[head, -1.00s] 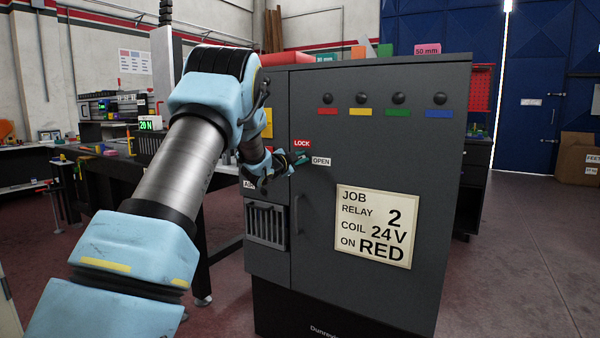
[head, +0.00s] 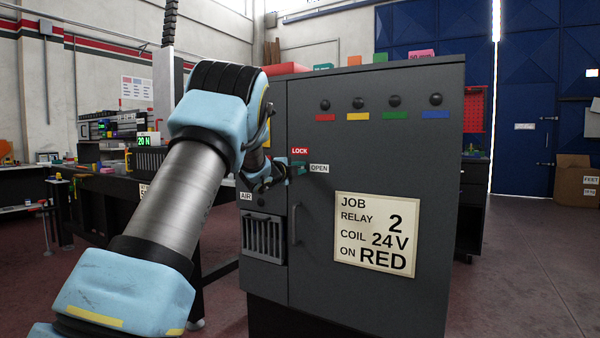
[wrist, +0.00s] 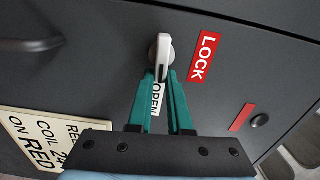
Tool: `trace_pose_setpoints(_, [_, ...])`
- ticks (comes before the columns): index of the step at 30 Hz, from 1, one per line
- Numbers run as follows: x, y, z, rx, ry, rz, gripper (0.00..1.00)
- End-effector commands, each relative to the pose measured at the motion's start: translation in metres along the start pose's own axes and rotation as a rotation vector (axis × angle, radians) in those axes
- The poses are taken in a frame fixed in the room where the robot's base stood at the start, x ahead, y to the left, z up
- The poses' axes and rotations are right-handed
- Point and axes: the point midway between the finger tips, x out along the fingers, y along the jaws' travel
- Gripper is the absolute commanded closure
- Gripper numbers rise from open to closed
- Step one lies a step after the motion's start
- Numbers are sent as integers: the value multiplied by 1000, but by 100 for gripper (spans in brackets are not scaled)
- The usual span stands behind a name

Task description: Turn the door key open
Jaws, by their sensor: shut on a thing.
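The key (wrist: 164,48) is a pale lever on the dark cabinet door (head: 430,150). In the wrist view it points down toward the white OPEN label (wrist: 156,97), which is partly covered by my fingers. The red LOCK label (wrist: 205,57) is to the right of the key there. My gripper (wrist: 161,76) has teal fingers shut on the lever's free end. In the head view my gripper (head: 297,170) is at the door below the LOCK label (head: 300,151) and just left of the OPEN label (head: 319,168). The key itself is hidden there by my gripper.
A vertical door handle (head: 295,218) is below my gripper. A slotted vent or bin (head: 263,238) is to its left. Several knobs line the upper door, and a job sign (head: 376,232) is lower right. A workbench stands behind my arm.

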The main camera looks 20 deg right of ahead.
Motion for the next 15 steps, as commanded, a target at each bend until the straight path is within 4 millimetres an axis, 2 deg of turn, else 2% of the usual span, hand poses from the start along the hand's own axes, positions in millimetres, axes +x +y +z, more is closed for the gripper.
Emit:
trace_pose_setpoints(9, [0,1,0,0,0,1,100])
trace_pose_setpoints(10, [0,1,0,0,0,1,82])
trace_pose_setpoints(15, [0,0,0,0,0,1,62])
